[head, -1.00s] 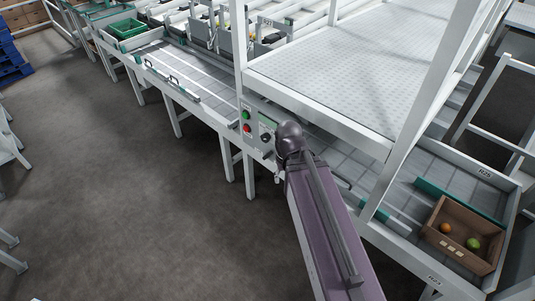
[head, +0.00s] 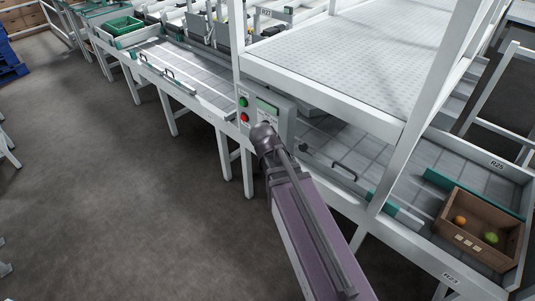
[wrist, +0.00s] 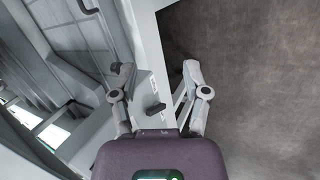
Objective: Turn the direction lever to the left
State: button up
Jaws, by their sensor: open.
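The direction lever is a small dark knob (wrist: 155,109) on a pale panel face in the wrist view, between my gripper's fingers and nearer their bases than their tips. My gripper (wrist: 155,72) is open, with one finger on each side of the lever. No contact with the lever can be made out. My arm hides the gripper and most of the lever area there.
A sorting line with grey belts (head: 190,75) runs behind the panel, under a white frame deck (head: 340,50). The dark floor (head: 130,200) at the left is clear.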

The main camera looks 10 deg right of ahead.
jog(key=w+a+f+n+t+h+b, duration=0.4)
jog(key=w+f+n+b, duration=0.35)
jog(key=b, duration=0.55)
jog(key=w+a+f+n+t+h+b, duration=0.2)
jog(key=w+a+n+t+h+b, duration=0.3)
jog(key=b, duration=0.7)
jog(key=shift+w+a+f+n, duration=0.4)
jog(key=shift+w+a+n, duration=0.4)
jog(key=shift+a, duration=1.1)
jog(key=shift+w+d, duration=0.1)
jog(key=shift+w, duration=0.1)
jog(key=x, duration=1.3)
jog(key=shift+w+d+r, duration=0.15)
jog(key=shift+d+r, duration=0.1)
jog(key=shift+d, duration=0.05)
grip_shut()
jog(key=shift+a, duration=0.1)
